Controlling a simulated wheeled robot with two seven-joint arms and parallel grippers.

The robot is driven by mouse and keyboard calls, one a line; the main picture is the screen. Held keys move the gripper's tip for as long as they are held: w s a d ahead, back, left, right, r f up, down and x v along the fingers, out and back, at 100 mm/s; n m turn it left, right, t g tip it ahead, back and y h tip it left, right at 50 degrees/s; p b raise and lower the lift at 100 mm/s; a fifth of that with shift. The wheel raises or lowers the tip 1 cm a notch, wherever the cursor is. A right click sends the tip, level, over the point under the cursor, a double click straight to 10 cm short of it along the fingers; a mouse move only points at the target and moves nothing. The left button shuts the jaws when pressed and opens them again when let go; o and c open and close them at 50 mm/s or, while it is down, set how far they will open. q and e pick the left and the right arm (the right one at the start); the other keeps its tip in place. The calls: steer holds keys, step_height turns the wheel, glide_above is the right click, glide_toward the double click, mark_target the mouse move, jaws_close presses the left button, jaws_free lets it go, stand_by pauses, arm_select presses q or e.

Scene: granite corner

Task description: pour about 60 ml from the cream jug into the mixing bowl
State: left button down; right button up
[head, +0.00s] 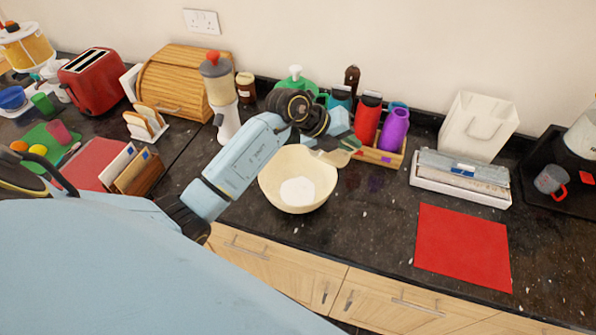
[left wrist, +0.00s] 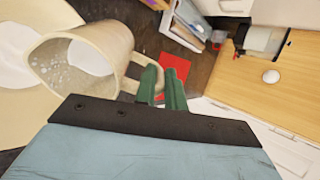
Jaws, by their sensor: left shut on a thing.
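The cream mixing bowl (head: 272,192) stands on the dark counter with a white pool in its bottom; part of it shows in the left wrist view (left wrist: 22,115). The cream jug (head: 331,157) is above the bowl's right rim, mostly hidden by my arm in the head view. In the left wrist view the jug (left wrist: 108,45) looks tilted, its mouth toward the bowl, with white liquid and droplets inside. My left gripper (left wrist: 160,88) is shut on the jug's handle with its green fingers. No pouring stream can be made out. My right gripper is not in view.
Behind the bowl stand a wooden caddy (head: 378,157) with red and purple bottles and a white-and-red mill (head: 220,95). A white tray (head: 460,190) and a red mat (head: 463,245) lie to the right. The counter between bowl and mat is clear.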

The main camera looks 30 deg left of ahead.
arm_select(q)
steer(key=shift+w+d+r+g+y, duration=0.2)
steer(key=shift+w+g+y, duration=0.05)
steer(key=shift+g+y, duration=0.25)
steer(key=shift+w+d+f+g+y, duration=0.1)
steer(key=shift+w+d+g+y, duration=0.3)
steer(key=shift+w+d+g, duration=0.1)
steer(key=shift+w+d, duration=0.1)
steer(key=shift+d, duration=0.05)
stand_by(0.7)
steer(key=w+d+f+g+y+b, duration=0.3)
steer(key=w+d+g+y+b, duration=0.1)
steer(key=b, duration=0.2)
steer(key=shift+g+y, duration=0.4)
stand_by(0.4)
